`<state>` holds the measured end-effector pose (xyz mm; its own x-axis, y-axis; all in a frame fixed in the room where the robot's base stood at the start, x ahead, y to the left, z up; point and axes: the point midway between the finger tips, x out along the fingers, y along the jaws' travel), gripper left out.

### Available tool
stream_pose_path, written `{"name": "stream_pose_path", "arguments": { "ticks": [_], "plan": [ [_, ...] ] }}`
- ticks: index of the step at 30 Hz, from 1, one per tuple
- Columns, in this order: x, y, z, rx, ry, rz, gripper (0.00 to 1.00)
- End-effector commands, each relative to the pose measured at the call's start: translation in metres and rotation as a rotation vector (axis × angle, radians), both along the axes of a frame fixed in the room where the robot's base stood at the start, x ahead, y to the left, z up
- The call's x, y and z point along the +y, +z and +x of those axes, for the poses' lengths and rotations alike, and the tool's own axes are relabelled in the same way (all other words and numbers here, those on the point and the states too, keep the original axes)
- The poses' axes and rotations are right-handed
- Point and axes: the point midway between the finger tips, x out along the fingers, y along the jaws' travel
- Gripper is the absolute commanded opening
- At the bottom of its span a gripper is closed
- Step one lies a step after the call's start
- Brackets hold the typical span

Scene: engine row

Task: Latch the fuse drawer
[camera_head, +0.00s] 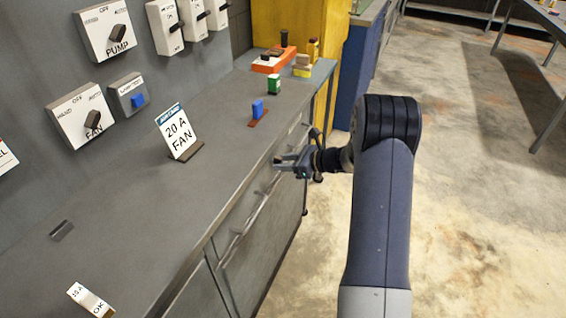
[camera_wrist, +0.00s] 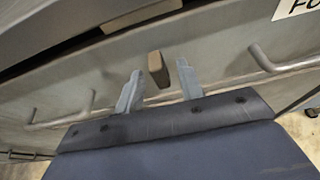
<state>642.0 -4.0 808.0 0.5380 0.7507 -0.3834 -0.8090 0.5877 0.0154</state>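The grey drawer front (camera_wrist: 225,35) fills much of the wrist view, with a long bar handle (camera_wrist: 285,65) across it. A small brown block (camera_wrist: 157,68), possibly the latch, stands out from the front. My gripper (camera_wrist: 160,72) is open, its two fingers spread on either side of the block with visible gaps. In the head view my gripper (camera_head: 278,161) is at the cabinet front below the counter edge, near a bar handle (camera_head: 267,187). The brown block cannot be made out there. Whether the drawer is fully closed cannot be told.
On the counter (camera_head: 215,125) stand a "20 A FAN" card (camera_head: 178,132), a blue fuse (camera_head: 258,108), a green one (camera_head: 274,84) and an orange tray (camera_head: 268,65). A partly cut-off label (camera_wrist: 295,7) sits at the wrist view's top right.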

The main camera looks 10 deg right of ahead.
Motion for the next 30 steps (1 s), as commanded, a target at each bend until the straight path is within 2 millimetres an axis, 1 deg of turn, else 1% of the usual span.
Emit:
{"name": "stream_pose_path", "arguments": {
  "ticks": [9,15,20,30],
  "plan": [
    [-0.047,0.024,-0.032,-0.002,-0.005,-0.001,0.36],
    [-0.069,0.035,-0.049,0.0,-0.002,0.001,0.36],
    [-0.076,0.038,-0.054,0.001,0.0,0.001,0.36],
    [-0.075,0.038,-0.054,0.001,0.001,0.001,0.36]
  ]
}}
